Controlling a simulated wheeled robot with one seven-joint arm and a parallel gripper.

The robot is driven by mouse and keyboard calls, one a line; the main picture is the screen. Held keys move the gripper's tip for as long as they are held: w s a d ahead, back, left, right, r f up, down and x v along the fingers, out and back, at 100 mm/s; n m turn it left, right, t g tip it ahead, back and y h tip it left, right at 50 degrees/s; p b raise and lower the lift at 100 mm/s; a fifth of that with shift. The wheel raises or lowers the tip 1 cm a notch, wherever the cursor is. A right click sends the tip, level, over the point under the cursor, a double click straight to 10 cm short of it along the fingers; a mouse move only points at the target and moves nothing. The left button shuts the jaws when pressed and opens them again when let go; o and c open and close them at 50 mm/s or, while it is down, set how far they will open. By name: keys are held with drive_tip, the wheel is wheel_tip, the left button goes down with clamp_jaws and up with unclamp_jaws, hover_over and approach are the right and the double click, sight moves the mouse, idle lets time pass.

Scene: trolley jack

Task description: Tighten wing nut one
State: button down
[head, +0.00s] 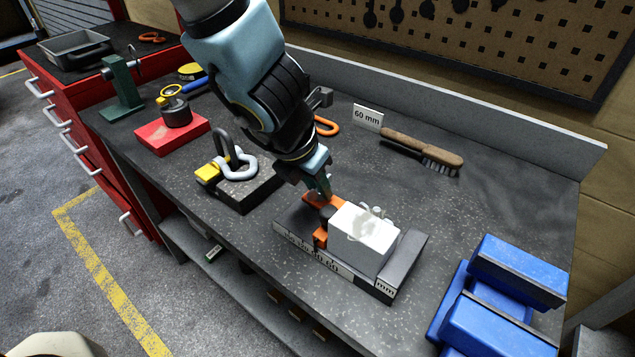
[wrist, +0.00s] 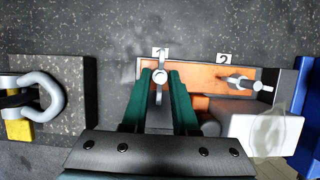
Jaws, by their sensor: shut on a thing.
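My gripper (wrist: 160,88) has its green fingers on both sides of a silver wing nut (wrist: 160,76), shut on it. This wing nut is at the left end of an orange plate (wrist: 200,74), by a small white number tag (wrist: 160,51). A second wing nut (wrist: 242,84) is farther right on the plate, by a tag marked 2 (wrist: 224,58). In the head view my gripper (head: 320,188) points down at the orange part (head: 319,238) of the fixture, and the held wing nut is hidden. A pale block (head: 363,236) is beside it on a dark base with a millimetre scale.
A shackle (head: 240,167) on a dark block stands left of the fixture. A blue vise (head: 505,300) is at the right. A wire brush (head: 425,150) and a 60 mm card (head: 368,117) are behind. The bench is clear between brush and vise.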

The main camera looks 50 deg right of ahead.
drive_tip(key=shift+d+r, duration=0.15)
drive_tip(key=c, duration=0.7)
unclamp_jaws()
drive_tip(key=shift+p+v, duration=3.9)
drive_tip(key=shift+v, duration=1.45)
